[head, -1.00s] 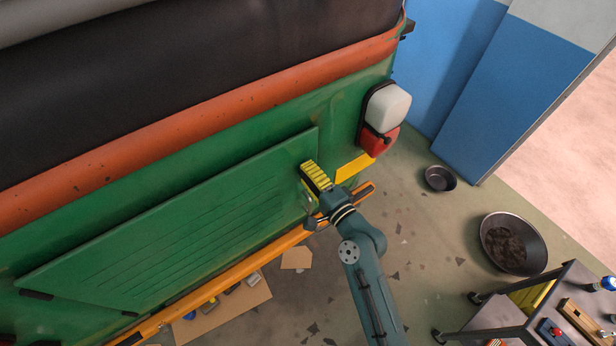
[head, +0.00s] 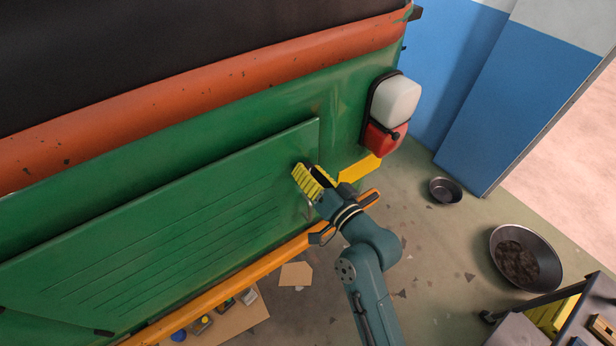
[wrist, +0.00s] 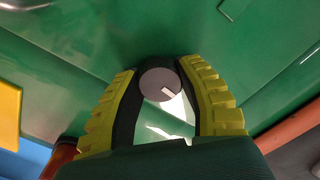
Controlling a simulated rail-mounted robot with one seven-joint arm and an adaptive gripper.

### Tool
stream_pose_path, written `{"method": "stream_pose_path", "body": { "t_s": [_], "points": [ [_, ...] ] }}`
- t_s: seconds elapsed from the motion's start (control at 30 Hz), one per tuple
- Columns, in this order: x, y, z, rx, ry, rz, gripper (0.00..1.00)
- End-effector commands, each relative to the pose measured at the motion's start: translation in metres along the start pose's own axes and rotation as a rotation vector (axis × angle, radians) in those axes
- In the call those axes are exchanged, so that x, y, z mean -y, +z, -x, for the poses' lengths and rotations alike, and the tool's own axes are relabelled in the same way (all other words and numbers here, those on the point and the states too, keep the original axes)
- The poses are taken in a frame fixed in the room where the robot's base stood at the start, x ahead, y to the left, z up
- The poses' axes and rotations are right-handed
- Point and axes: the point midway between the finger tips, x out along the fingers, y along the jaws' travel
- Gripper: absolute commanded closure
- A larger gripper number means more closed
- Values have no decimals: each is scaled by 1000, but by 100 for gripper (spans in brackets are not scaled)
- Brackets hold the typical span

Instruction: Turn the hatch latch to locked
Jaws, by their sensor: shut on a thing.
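The hatch (head: 200,215) is a green ribbed panel on the rickshaw's green body, and it looks closed. The latch (wrist: 160,83) is a grey round knob with a pale mark on its face, in the middle of the wrist view. My gripper (head: 313,174) is at the hatch's right end, its yellow ribbed fingers pointing at the panel. In the wrist view the dark inner pads of my gripper (wrist: 158,72) lie on both sides of the knob, shut on it. In the head view the latch is hidden behind the fingers.
An orange bar (head: 240,285) runs below the hatch. A white-and-red lamp (head: 390,112) and a yellow plate (head: 358,168) sit right of my gripper. A dark bowl (head: 445,190) and a wide pan (head: 526,258) stand on the floor. A cart (head: 545,318) is at lower right.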

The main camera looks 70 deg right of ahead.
Motion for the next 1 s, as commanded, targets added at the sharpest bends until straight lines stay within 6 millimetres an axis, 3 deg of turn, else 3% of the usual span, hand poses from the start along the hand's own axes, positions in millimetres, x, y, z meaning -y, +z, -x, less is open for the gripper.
{"method": "stream_pose_path", "body": {
  "t_s": [0.3, 0.8, 0.83, 0.97, 1.0],
  "points": [
    [-1, 2, 0, 2, 1, 109, 98],
    [0, 1, 0, 3, 1, 126, 98],
    [0, 1, 0, 2, 1, 126, 58],
    [0, 1, 0, 2, 1, 125, 33],
    [0, 1, 0, 2, 1, 125, 31]
  ]
}}
